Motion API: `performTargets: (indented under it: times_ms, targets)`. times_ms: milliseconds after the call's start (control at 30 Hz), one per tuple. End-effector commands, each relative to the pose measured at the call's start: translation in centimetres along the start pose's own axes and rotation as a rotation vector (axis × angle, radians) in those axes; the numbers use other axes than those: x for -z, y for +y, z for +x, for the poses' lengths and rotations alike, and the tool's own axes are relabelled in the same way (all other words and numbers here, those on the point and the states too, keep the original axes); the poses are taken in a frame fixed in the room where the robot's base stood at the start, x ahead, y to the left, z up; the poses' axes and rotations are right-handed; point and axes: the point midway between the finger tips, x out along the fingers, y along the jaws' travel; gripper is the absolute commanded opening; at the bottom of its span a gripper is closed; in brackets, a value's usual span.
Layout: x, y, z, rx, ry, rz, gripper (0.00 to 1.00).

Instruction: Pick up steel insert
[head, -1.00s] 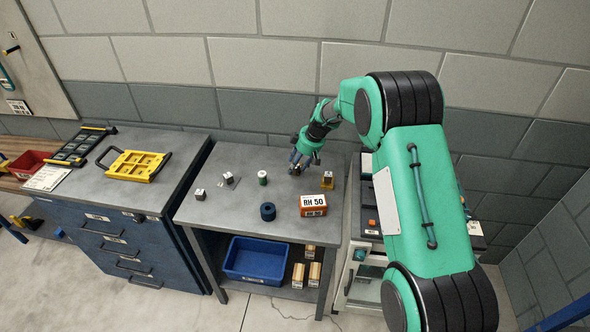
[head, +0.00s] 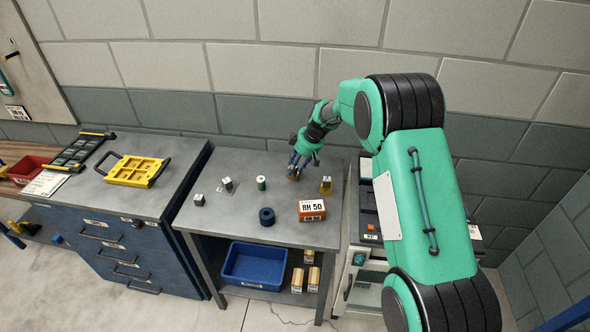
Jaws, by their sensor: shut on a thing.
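My gripper (head: 294,174) points down at the back right of the grey workbench (head: 235,230). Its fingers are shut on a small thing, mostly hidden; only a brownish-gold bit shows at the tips. I cannot tell whether it is the steel insert or whether it touches the bench top. Two small grey metal blocks, one at the front left (head: 199,200) and one farther back (head: 227,184), stand apart from my gripper. The farther one is on a flat grey plate.
A green cylinder (head: 261,183), a dark blue ring (head: 267,216), an orange RH 50 box (head: 312,210) and a brass-coloured block (head: 326,186) stand on the bench. A blue bin (head: 254,264) is on the shelf below. A drawer cabinet (head: 118,245) stands at left, the wall behind.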

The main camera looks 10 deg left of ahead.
Motion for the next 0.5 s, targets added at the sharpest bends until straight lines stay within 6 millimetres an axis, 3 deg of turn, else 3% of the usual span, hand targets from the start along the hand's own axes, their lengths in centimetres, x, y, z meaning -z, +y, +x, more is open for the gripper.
performTargets:
  times_ms: [300,500]
  targets:
    - [2.1,0.1,-4.8,-0.002,0.003,-0.001,0.0]
    - [2.9,0.0,-6.9,0.0,0.001,0.0,0.0]
